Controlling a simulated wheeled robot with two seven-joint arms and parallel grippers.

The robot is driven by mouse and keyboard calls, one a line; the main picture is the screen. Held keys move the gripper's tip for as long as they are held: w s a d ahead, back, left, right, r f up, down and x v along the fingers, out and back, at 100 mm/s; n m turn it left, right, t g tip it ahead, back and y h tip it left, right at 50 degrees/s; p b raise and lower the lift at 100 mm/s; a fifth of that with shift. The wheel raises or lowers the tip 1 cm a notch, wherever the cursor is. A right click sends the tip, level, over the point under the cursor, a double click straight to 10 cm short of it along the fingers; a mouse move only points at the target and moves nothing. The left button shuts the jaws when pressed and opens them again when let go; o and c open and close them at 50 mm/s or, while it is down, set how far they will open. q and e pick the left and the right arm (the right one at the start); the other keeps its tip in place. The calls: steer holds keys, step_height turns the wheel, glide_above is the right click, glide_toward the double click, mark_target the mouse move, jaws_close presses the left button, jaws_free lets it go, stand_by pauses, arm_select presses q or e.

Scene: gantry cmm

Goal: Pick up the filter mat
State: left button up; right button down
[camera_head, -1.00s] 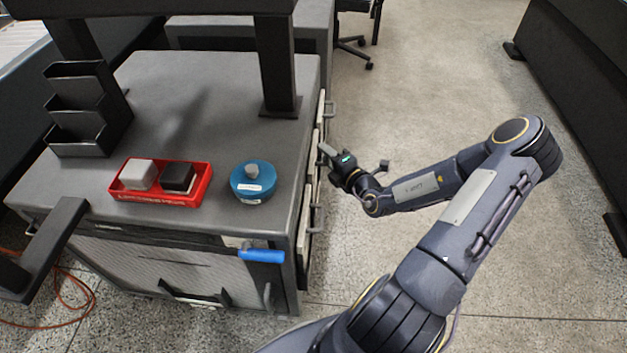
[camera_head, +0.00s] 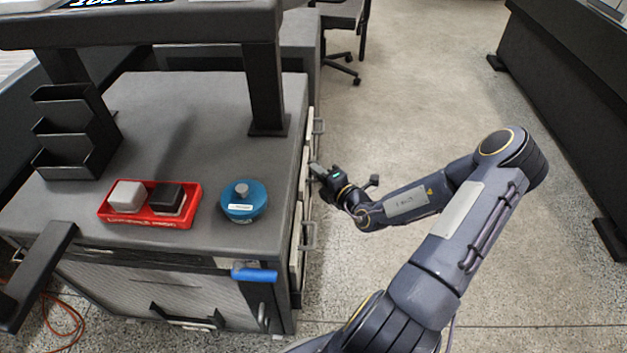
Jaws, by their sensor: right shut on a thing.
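I cannot make out a filter mat in the head view. My right gripper (camera_head: 317,171) is at the right side of the grey cabinet (camera_head: 215,110), beside its pale drawer fronts (camera_head: 297,226). It is shut, seemingly on a drawer handle between two other visible handles. The held part is small and mostly hidden by the gripper. A drawer handle nearer to me (camera_head: 309,237) and one farther away (camera_head: 319,126) are free. My left gripper is not in view.
On the cabinet top are a red tray (camera_head: 150,222) with a light and a dark block, a blue round object (camera_head: 243,203) and a black stepped holder (camera_head: 68,135). A dark post (camera_head: 265,85) stands near the right edge. The floor (camera_head: 410,110) to the right is open.

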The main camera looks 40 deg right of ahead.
step_height(320, 180, up, 13)
steer(key=p, duration=0.6)
steer(key=s+f+p, duration=0.1)
steer(key=s+p, duration=0.3)
steer(key=s, duration=1.4)
steer(key=c, duration=2)
jaws_free()
jaws_close()
